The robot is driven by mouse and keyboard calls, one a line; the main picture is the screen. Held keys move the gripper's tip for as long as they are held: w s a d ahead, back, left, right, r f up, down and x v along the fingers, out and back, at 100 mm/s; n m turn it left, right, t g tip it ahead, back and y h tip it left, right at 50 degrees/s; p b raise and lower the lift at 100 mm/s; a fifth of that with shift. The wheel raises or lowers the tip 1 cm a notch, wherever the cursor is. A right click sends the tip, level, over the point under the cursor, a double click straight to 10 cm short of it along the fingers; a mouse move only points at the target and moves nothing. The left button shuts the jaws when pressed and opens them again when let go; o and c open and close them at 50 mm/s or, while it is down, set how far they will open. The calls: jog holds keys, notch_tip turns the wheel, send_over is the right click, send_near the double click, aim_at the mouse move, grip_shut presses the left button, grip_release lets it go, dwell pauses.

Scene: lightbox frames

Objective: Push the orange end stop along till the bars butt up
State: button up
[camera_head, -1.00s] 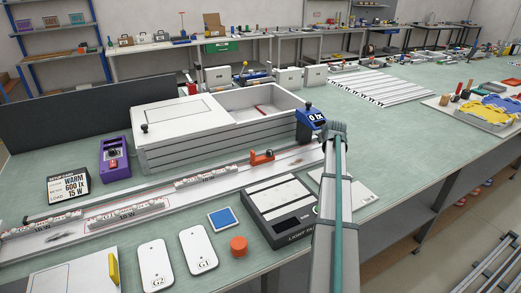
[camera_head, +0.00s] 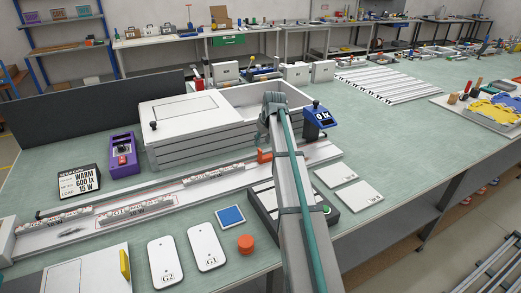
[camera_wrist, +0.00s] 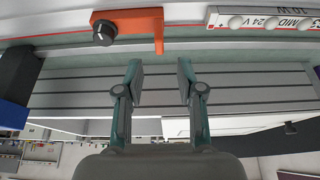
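The orange end stop (camera_head: 264,156) sits on the long pale rail (camera_head: 325,152), partly hidden by my arm in the head view. In the wrist view the orange end stop (camera_wrist: 128,24) is at the top, with a black knob. A labelled light bar (camera_head: 205,176) lies on the rail to its left, with a gap between them; its end also shows in the wrist view (camera_wrist: 265,16). Two more bars (camera_head: 135,207) (camera_head: 55,220) lie further left.
The white lightbox (camera_head: 190,140) stands just behind the rail. A blue meter (camera_head: 319,116) is right of my wrist.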

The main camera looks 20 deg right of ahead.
aim_at(260, 150)
jog(key=p+x, duration=0.1)
jog(key=x, duration=0.6)
jog(key=shift+w+f+p, duration=0.15)
jog(key=shift+f+p, duration=0.1)
jog(key=shift+p, duration=0.05)
grip_shut()
